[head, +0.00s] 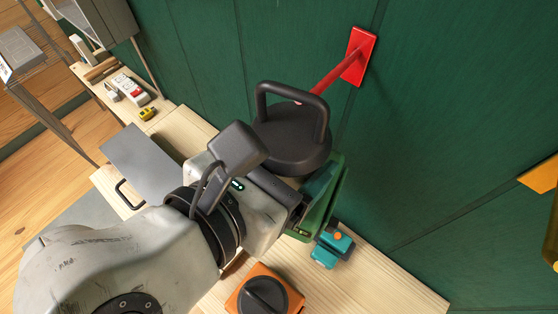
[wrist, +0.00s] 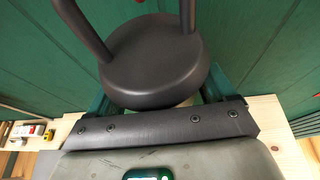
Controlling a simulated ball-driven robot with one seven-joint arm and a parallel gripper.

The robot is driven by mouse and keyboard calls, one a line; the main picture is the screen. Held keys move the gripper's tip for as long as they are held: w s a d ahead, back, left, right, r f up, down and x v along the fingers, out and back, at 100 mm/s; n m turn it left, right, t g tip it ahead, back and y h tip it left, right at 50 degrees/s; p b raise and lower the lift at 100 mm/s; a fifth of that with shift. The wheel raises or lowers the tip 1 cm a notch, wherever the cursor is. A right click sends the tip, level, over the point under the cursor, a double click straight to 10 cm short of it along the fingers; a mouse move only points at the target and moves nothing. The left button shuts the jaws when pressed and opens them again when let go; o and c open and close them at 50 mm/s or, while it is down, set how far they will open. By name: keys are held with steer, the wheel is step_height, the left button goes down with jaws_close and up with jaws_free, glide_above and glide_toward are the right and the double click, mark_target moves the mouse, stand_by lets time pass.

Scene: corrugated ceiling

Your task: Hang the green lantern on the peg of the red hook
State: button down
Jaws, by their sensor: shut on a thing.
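The green lantern shows mostly as its dark round cap (head: 292,143) with an upright loop handle; the cap also fills the upper middle of the wrist view (wrist: 155,62). My gripper (head: 312,190) is shut on the lantern below the cap. Green parts show at both sides there, and I cannot tell lantern from finger; the lower body is mostly hidden. The red hook (head: 361,55) is a plate on the green wall with a peg slanting toward the handle. The peg's end shows within the handle's outline in the head view. I cannot tell whether it passes through the loop or lies behind it.
A wooden bench (head: 375,285) runs along the wall below. On it are an orange block with a dark knob (head: 263,292) and a teal object (head: 332,248). Small items, including a yellow one (head: 147,114), lie at upper left. An orange-yellow piece (head: 541,176) is at right.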

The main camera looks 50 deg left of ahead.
steer(key=shift+w+a+f+b, duration=0.1)
steer(key=shift+w+a+b, duration=0.1)
steer(key=shift+w+b, duration=0.5)
steer(key=shift+w+a+b, duration=0.15)
steer(key=shift+w+b, duration=0.2)
steer(key=shift+w, duration=0.75)
steer(key=shift+w+a+f+p, duration=0.15)
steer(key=shift+w+f+p, duration=0.2)
steer(key=shift+p, duration=0.4)
steer(key=shift+w, duration=0.1)
steer(key=shift+f+p, duration=0.15)
steer(key=shift+p, duration=0.25)
jaws_free()
steer(key=shift+f, duration=0.15)
